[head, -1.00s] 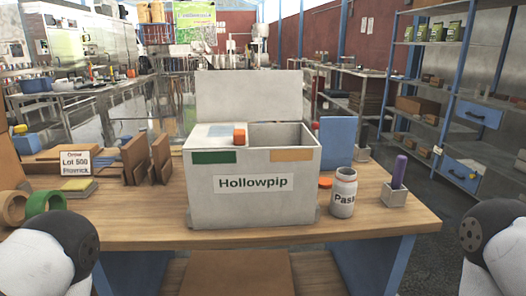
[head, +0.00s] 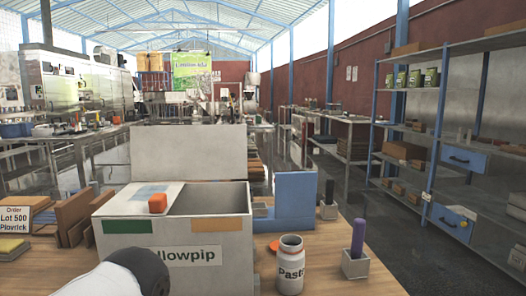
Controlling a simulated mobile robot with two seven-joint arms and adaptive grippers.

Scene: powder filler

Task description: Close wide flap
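A light grey box (head: 220,241) labelled "Hollowpip" stands on the wooden table, left of centre in the head view. Its wide flap (head: 188,152) stands upright along the back edge, so it is open. The left part of the top is covered by a flat panel with a pale blue patch (head: 147,193). An orange block (head: 157,203) sits at the front of this panel. The right part of the top is an open, shadowed cavity. A white and black part of my arm covers the lower left front of the box. Neither gripper is in view.
A white jar (head: 290,268) and a small holder (head: 355,263) with a purple stick stand right of the box. A blue stand (head: 295,200) is behind its right side. Brown boards (head: 75,215) and an order sign (head: 27,217) are at left.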

